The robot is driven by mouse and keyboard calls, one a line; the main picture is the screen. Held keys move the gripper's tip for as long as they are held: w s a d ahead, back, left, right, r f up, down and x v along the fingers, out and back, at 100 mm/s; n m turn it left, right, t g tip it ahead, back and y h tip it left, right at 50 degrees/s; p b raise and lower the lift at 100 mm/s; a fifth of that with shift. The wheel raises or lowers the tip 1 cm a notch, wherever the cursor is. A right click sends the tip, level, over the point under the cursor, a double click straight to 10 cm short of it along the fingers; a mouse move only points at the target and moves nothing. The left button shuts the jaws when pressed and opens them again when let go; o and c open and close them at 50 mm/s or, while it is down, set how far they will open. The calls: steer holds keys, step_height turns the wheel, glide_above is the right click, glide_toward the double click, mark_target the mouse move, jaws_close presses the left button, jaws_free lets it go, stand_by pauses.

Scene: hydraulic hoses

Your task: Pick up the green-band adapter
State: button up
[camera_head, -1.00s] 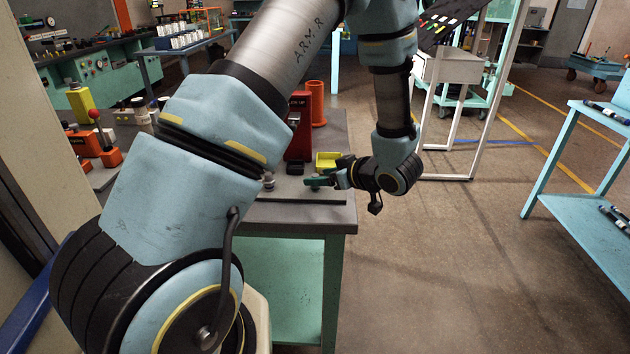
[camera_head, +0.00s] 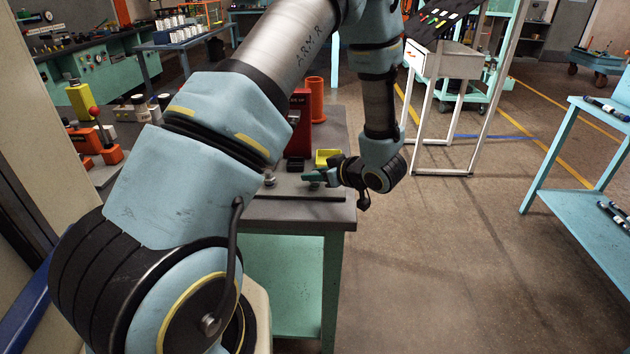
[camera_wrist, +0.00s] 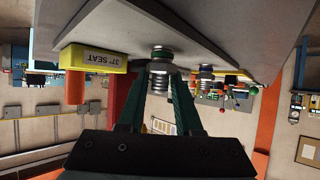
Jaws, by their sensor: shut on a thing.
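My gripper (camera_head: 313,178) is low over the front of the grey bench top, its teal fingers pointing left. In the wrist view my gripper (camera_wrist: 163,76) has its two fingers closed in on a silver threaded adapter (camera_wrist: 162,53). In the head view that other adapter (camera_head: 269,178) is left of my gripper.
A yellow block labelled "37° SEAT" (camera_wrist: 94,58) is close to the fingers, and shows as a yellow tray-like piece (camera_head: 328,158) behind my gripper. A red stand (camera_head: 299,125) and an orange cylinder (camera_head: 316,100) are farther back. The bench top (camera_head: 300,215) is clear in front.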

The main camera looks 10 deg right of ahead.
jaws_close()
steer(key=shift+r, duration=0.15)
